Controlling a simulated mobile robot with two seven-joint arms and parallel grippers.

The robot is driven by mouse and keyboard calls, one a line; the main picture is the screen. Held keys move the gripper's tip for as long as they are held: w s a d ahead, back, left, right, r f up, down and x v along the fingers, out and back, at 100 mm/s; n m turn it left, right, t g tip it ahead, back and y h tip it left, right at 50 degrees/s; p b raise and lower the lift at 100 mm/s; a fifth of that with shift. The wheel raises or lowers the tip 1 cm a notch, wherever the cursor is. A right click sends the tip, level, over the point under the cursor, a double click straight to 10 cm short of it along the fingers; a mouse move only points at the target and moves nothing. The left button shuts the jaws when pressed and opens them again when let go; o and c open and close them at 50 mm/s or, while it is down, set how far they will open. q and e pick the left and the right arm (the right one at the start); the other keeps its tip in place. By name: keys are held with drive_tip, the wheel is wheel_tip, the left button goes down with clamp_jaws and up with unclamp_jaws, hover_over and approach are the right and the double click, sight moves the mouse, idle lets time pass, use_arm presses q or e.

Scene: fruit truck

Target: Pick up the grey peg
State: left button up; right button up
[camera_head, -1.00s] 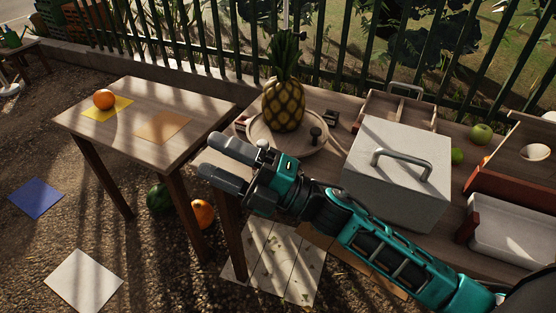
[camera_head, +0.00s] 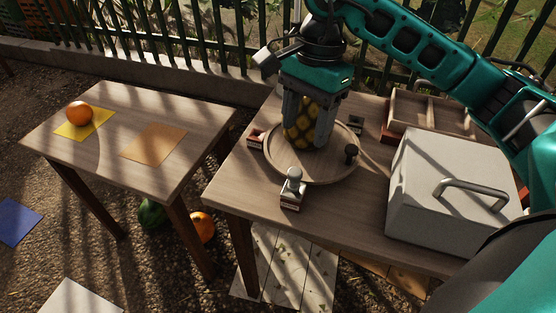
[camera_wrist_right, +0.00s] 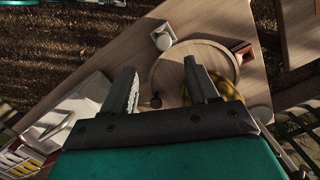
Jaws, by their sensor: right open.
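A darker peg (camera_head: 351,153) stands at the tray's right side. My right gripper (camera_head: 306,142) points down over the tray, its fingers in front of the pineapple (camera_head: 301,130), open, with nothing seen held. It is apart from the grey peg, which is nearer the table's front edge. The right wrist view shows its spread fingers (camera_wrist_right: 160,70). My left gripper is not in view.
Small blocks stand left (camera_head: 256,138) and back right (camera_head: 355,125) of the tray. A white box with a handle (camera_head: 425,205) and a divided wooden crate (camera_head: 393,112) are on the right. A side table (camera_head: 110,150) with an orange (camera_head: 79,113) stands left.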

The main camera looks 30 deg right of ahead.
drive_tip(key=w, duration=0.1)
hover_over(296, 170)
drive_tip(key=f, duration=0.6)
drive_tip(key=shift+d+f, duration=0.3)
drive_tip(key=shift+s+a+f, duration=0.1)
drive_tip(key=shift+a+f, duration=0.1)
drive_tip(key=shift+f, duration=1.35)
drive_tip(key=shift+a+f, duration=0.15)
drive_tip(key=shift+f, duration=1.35)
drive_tip(key=c, duration=1.1)
drive_tip(key=shift+r, duration=0.15)
